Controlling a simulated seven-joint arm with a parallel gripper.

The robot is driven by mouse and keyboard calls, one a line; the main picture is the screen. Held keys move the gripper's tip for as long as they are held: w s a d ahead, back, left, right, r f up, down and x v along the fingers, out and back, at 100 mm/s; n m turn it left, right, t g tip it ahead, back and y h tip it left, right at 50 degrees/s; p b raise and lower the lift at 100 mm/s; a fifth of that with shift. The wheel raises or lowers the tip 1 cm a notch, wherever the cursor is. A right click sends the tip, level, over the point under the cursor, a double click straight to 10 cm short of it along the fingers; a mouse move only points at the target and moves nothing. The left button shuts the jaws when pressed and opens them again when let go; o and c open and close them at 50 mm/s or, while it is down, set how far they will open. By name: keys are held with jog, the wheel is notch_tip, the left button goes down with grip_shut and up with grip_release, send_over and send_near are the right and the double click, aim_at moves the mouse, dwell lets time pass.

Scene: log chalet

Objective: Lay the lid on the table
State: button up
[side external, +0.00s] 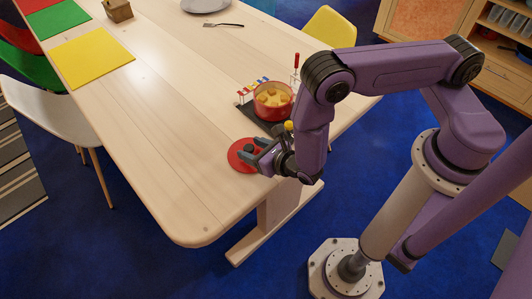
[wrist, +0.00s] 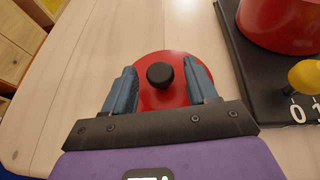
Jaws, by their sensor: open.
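The red lid (side external: 240,155) with a black knob lies flat on the wooden table near its front right edge. In the wrist view the lid (wrist: 152,62) shows its round black knob (wrist: 160,75) between my fingers. My gripper (side external: 257,152) is open around the knob, with a gap on both sides; it also shows in the wrist view (wrist: 160,82). The table (side external: 180,130) bears the lid directly. The lid's near part is hidden by my gripper.
A red pot (side external: 273,103) with yellow pieces inside stands on a dark base (side external: 248,113) just behind the lid; forks with coloured ends stand beside it. A yellow knob (wrist: 305,75) and numbers are on the base. The table's left front is clear.

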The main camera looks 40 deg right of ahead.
jog(key=a+v, duration=0.1)
jog(key=v, duration=1.1)
jog(key=d+r+m+g+h, duration=0.5)
jog(key=d+r+m+h, duration=0.3)
jog(key=d+r+m, duration=0.45)
jog(key=s+d+r+m+g+y, duration=0.1)
jog(key=s+r+m+g+y, duration=0.6)
jog(key=s+r+m, duration=0.3)
jog(key=s+m+g, duration=0.1)
jog(key=s, duration=0.1)
jog(key=shift+s+m, duration=0.35)
